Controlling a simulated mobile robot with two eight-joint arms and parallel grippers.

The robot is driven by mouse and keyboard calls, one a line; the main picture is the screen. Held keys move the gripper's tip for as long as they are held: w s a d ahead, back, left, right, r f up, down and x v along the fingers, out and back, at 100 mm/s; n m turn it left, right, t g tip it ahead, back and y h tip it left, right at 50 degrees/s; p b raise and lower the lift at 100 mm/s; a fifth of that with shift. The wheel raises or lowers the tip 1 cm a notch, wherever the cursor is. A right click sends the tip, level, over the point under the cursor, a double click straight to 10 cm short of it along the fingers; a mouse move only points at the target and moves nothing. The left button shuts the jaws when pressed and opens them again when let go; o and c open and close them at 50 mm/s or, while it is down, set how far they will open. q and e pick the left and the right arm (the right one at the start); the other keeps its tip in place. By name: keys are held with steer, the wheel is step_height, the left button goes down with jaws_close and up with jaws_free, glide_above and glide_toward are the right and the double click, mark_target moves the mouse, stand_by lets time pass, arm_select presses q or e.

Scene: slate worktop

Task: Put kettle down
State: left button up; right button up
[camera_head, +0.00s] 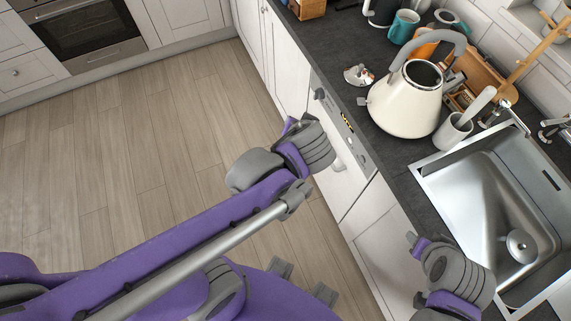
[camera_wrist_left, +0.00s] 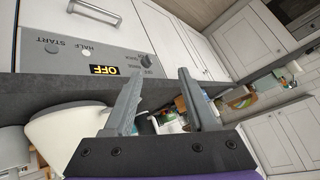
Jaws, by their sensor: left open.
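A cream kettle (camera_head: 405,105) with a grey arched handle (camera_head: 418,45) stands upright on the dark worktop (camera_head: 345,50), left of the sink. Its top shows a dark round opening. In the left wrist view the kettle's pale body (camera_wrist_left: 65,135) is at lower left, partly hidden by my gripper. My left gripper (camera_wrist_left: 161,77) is open, with nothing between its fingers, near the worktop edge and apart from the kettle. In the head view my left wrist is in front of the cabinets, and its fingers are not clear. Only my right arm's links show at lower right.
A steel sink (camera_head: 470,165) is to the right, with a grey cup (camera_head: 453,133) at its corner. An appliance panel (camera_wrist_left: 100,62) fronts the worktop.

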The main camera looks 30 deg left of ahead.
arm_select(q)
steer(key=s+d+f+m+g+h, duration=0.1)
steer(key=s+f+h, duration=0.3)
steer(key=s, duration=0.5)
steer(key=shift+s+d+f+g+h, duration=0.3)
steer(key=shift+d+f+g, duration=0.1)
steer(key=shift+f, duration=0.1)
stand_by(0.4)
